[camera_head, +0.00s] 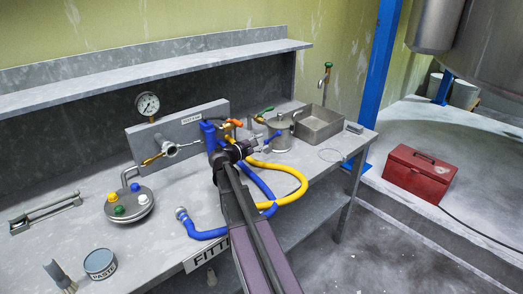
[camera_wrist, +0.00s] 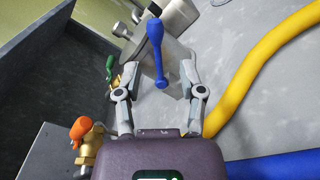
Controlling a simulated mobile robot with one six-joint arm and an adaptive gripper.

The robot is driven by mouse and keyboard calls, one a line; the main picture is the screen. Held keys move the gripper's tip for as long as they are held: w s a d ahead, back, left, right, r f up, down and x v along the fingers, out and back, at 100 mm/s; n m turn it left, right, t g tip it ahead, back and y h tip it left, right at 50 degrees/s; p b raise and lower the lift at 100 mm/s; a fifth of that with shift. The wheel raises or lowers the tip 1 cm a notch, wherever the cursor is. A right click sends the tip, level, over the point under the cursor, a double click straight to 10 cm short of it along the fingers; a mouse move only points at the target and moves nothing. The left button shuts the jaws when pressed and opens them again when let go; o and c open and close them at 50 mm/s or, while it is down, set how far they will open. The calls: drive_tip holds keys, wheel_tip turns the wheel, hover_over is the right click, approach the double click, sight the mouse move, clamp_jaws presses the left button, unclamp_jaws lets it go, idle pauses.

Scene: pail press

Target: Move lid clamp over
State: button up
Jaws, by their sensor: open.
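A blue lever (camera_wrist: 156,50), which looks like the handle of the lid clamp, rises between the fingers of my gripper (camera_wrist: 160,85) in the wrist view. The fingers are open, one on each side of the lever's lower part, and I see gaps on both sides. In the head view the blue lever (camera_head: 272,137) shows small beside the grey pail (camera_head: 280,133), just right of my gripper (camera_head: 246,140). The clamp's body and the pail lid are too small there, or partly covered, to make out fully.
A yellow hose (camera_head: 290,174) and a blue hose (camera_head: 205,234) curve over the bench close to my gripper. An orange-handled brass valve (camera_wrist: 87,140) is near the left finger. A metal tray (camera_head: 318,126) stands behind right. A round plate with coloured knobs (camera_head: 130,206) lies left.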

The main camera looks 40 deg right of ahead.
sight(277, 134)
drive_tip(key=shift+w+d+r+n, duration=0.15)
drive_tip(key=shift+d+n, duration=0.1)
drive_tip(key=shift+n, duration=0.05)
drive_tip(key=shift+d, duration=0.2)
drive_tip(key=shift+w+d, duration=0.15)
drive_tip(key=shift+d, duration=1.75)
drive_tip(key=shift+w+d, duration=0.15)
drive_tip(key=shift+d, duration=1.7)
drive_tip(key=c, duration=0.6)
drive_tip(key=o, duration=0.9)
drive_tip(key=shift+a, duration=0.15)
drive_tip(key=shift+s+a, duration=0.15)
drive_tip(key=shift+a, duration=1.8)
drive_tip(key=shift+s+a, duration=0.15)
drive_tip(key=shift+a, duration=1.85)
drive_tip(key=shift+s+a, duration=0.15)
drive_tip(key=shift+a, duration=1.8)
drive_tip(key=shift+s, duration=0.1)
